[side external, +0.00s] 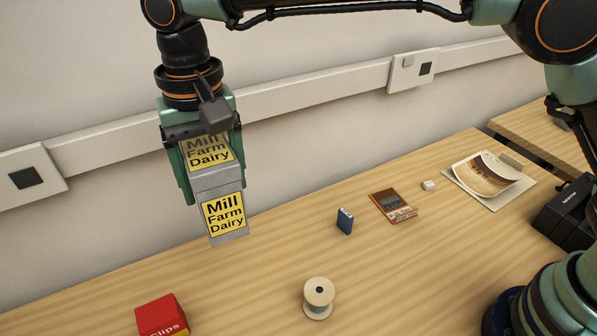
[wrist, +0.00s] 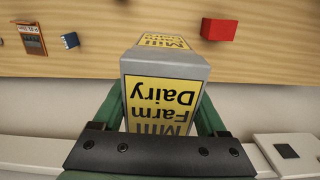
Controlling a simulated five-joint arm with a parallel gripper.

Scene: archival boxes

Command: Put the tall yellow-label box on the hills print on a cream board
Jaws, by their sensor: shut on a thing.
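The tall yellow-label box (side external: 222,215) is grey with yellow "Mill Farm Dairy" labels. My gripper (side external: 209,165) is shut on its upper part and holds it upright above the left side of the table. In the wrist view the box (wrist: 162,100) fills the middle, between the fingers of my gripper (wrist: 162,108). The hills print on a cream board (side external: 489,178) lies at the far right of the table in the side view. The print looks curled, and a small pale block sits at the board's edge. The board is not in the wrist view.
A red clips box (side external: 162,316) and a cream spool (side external: 318,297) stand near the front. A small blue block (side external: 345,221), an orange-brown packet (side external: 393,205) and a small white block (side external: 428,185) lie between my gripper and the board. A wall with sockets runs behind.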

